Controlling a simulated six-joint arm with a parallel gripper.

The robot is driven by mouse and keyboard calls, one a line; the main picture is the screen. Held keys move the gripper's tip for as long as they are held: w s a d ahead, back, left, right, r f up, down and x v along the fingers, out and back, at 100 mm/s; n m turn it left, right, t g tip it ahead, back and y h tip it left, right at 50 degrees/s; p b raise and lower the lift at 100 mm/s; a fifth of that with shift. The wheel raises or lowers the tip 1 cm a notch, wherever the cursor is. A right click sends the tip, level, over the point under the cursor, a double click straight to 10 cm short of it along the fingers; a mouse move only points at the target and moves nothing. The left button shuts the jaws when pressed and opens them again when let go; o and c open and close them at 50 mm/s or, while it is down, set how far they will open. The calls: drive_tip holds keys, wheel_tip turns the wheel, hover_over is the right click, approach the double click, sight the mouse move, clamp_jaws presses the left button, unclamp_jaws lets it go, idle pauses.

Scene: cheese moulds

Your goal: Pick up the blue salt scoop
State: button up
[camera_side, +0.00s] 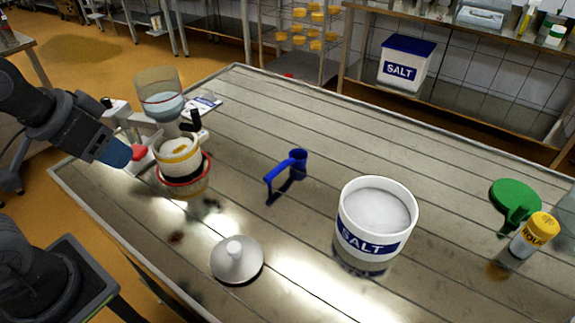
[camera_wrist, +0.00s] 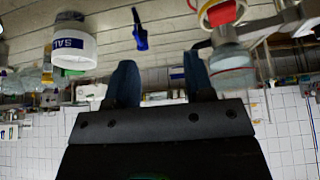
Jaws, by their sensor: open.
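The blue salt scoop (camera_side: 298,160) lies on the slatted metal table, left of the white salt tub (camera_side: 375,225). Its cup is at the right end and its handle reaches left and down. In the wrist view the scoop (camera_wrist: 140,36) is at the top, a little left of centre, beyond the fingertips. The tub (camera_wrist: 74,46) is to its left there. My gripper (camera_side: 118,154) is at the far left in the side view, well away from the scoop. In the wrist view my gripper (camera_wrist: 161,78) has its two blue fingers wide apart with nothing between them.
A mould stack with a yellow band and red ring (camera_side: 180,184) stands on the press near my gripper. A grey knobbed lid (camera_side: 237,260) lies at the front. A green round item (camera_side: 515,194) and yellow-capped bottle (camera_side: 535,235) are at right. Table around the scoop is clear.

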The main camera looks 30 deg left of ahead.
drive_tip(key=w+d+r+g, duration=0.1)
drive_tip(key=w+r, duration=0.2)
drive_tip(key=w, duration=0.3)
drive_tip(key=g+y, duration=0.2)
drive_tip(key=g, duration=0.2)
hover_over(278, 168)
drive_tip(key=d, duration=0.3)
wheel_tip(278, 168, down, 12)
drive_tip(key=r, duration=0.1)
drive_tip(key=shift+m, duration=0.4)
drive_tip(key=a+f, duration=0.1)
drive_tip(key=f, duration=0.3)
drive_tip(key=a+f, duration=0.1)
drive_tip(key=f, duration=0.4)
drive_tip(key=a+f, duration=0.1)
drive_tip(key=f, duration=0.4)
drive_tip(key=shift+a, duration=0.1)
clamp_jaws()
